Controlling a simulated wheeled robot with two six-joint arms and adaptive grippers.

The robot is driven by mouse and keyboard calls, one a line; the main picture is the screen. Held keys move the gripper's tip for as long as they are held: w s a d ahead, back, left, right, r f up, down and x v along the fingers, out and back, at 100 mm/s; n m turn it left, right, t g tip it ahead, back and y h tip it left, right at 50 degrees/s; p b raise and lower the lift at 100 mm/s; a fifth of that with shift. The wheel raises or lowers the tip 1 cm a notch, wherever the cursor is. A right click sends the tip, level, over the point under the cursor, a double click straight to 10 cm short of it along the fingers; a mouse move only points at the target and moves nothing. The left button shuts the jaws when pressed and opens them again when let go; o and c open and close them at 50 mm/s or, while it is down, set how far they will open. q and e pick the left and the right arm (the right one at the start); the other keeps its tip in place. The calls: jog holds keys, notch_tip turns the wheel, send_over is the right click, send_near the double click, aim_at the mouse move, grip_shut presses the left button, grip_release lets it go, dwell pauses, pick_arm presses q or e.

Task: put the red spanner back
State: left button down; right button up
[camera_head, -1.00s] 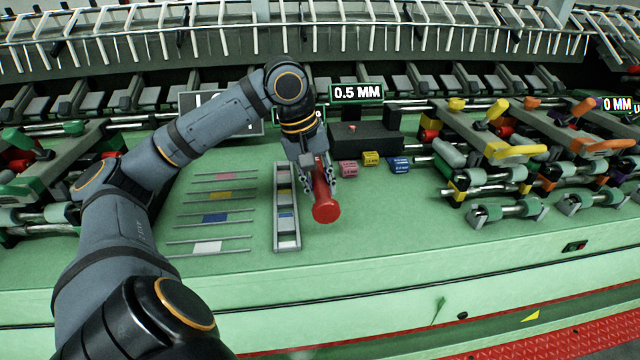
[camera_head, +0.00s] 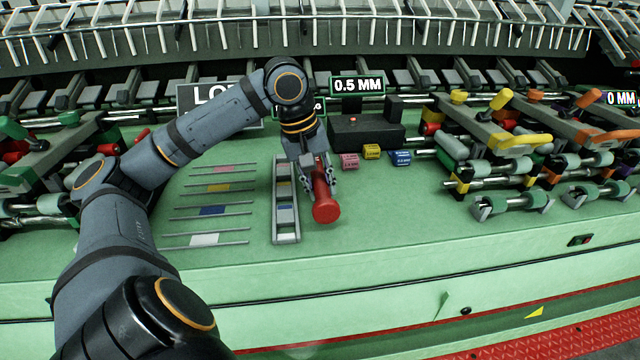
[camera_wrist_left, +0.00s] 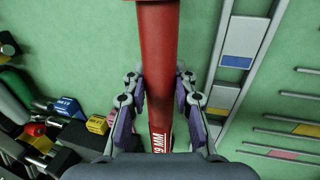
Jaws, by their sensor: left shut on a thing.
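The red spanner (camera_head: 325,205) is a thick red bar with a round end toward the front. My left gripper (camera_head: 318,174) is shut on it, over the green bench top. In the left wrist view the red spanner (camera_wrist_left: 158,60) runs between the two fingers of my left gripper (camera_wrist_left: 158,100), with white lettering ending in "MM" near the palm. Its other end is hidden by the gripper. I cannot tell how high it is above the bench. My right gripper is not in view.
A grey slotted rack (camera_head: 286,212) lies just left of the spanner. Parallel rails with coloured tags (camera_head: 212,210) lie further left. Pink (camera_head: 350,161), yellow (camera_head: 371,152) and blue (camera_head: 400,158) blocks stand behind, near a dark box (camera_head: 365,132). The bench front right of the spanner is clear.

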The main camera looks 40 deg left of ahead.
pick_arm(q)
jog(key=shift+d+f, duration=0.1)
jog(key=shift+f, duration=0.2)
jog(key=c, duration=1)
grip_release()
jog(key=shift+r, duration=0.1)
jog(key=p+v, duration=0.2)
jog(key=v, duration=0.1)
jog(key=shift+w+p, duration=0.2)
jog(key=shift+p, duration=0.15)
notch_tip(320, 180, up, 5)
jog(key=p, duration=0.4)
jog(key=shift+d+p, duration=0.1)
jog(key=shift+p, duration=0.25)
